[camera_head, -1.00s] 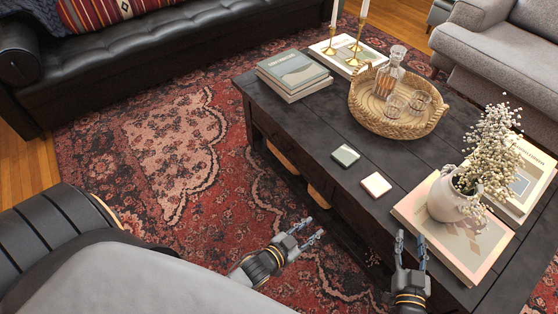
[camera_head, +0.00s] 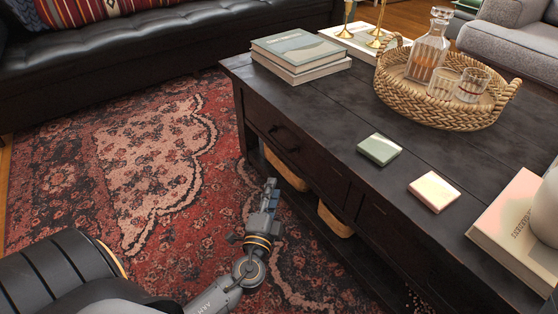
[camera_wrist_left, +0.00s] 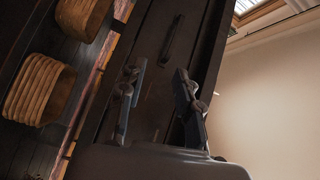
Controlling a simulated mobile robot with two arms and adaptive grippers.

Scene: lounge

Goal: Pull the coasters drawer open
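The dark wooden coffee table (camera_head: 330,110) has a front drawer (camera_head: 295,148) near its left end, with a dark handle (camera_head: 284,138). This drawer is shut. Another drawer front (camera_head: 392,228) lies further right, also shut. No label shows which one is the coasters drawer. My left gripper (camera_head: 270,187) is in front of the table, below and short of the handle. The left wrist view shows its fingers (camera_wrist_left: 160,68) apart and empty, with the handle (camera_wrist_left: 172,40) beyond them. My right gripper is out of view.
Woven baskets (camera_head: 335,219) stand on the table's lower shelf. On top are stacked books (camera_head: 300,57), a wicker tray (camera_head: 440,112) with decanter and glasses, and more books (camera_head: 510,225) at right. A black sofa (camera_head: 160,40) stands behind. The patterned rug (camera_head: 150,170) is open floor.

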